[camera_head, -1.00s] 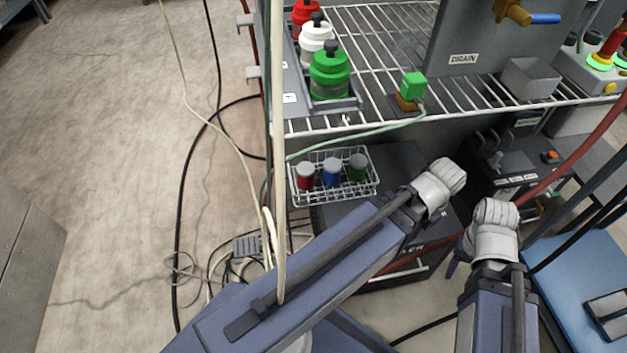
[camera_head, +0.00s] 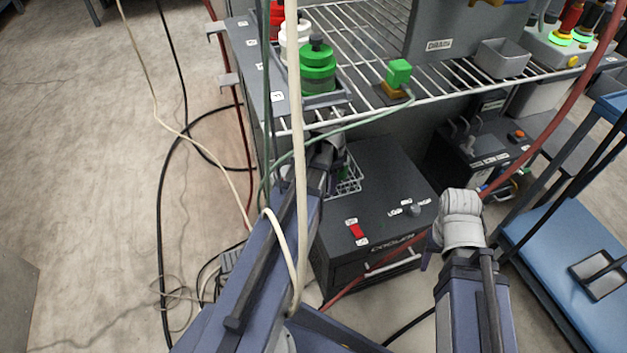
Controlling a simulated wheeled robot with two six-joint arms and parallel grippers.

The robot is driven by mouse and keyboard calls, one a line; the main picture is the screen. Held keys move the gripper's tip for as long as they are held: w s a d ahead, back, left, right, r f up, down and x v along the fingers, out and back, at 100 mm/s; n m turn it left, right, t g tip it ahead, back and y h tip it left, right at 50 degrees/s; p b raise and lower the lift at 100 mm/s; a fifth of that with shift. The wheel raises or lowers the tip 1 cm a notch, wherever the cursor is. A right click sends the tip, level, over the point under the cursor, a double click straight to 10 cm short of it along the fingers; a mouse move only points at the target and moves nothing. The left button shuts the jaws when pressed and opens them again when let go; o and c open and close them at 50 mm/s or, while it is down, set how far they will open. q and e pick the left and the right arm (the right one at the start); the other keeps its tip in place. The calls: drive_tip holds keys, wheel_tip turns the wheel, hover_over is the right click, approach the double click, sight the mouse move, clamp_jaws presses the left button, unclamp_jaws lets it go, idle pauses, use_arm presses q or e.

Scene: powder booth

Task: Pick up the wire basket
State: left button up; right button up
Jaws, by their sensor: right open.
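My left gripper (camera_head: 328,152) is over the basket, at the end of that arm, partly behind the hanging hoses. Its fingers are not clear, so I cannot tell whether it touches the basket. My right gripper (camera_head: 432,256) is open, in front of the cooler's right side and away from the basket; its wrist hides most of it.
Cream and green hoses hang across my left arm. A blue cart (camera_head: 570,255) is at right.

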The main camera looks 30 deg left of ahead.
use_arm(q)
drive_tip(key=f+b, duration=0.2)
drive_tip(key=a+f+b, duration=0.1)
drive_tip(key=f+b, duration=0.2)
drive_tip(key=w+a+f+b, duration=0.1)
drive_tip(key=f+b, duration=0.2)
idle(0.7)
drive_tip(key=shift+c, duration=0.2)
clamp_jaws()
idle(1.1)
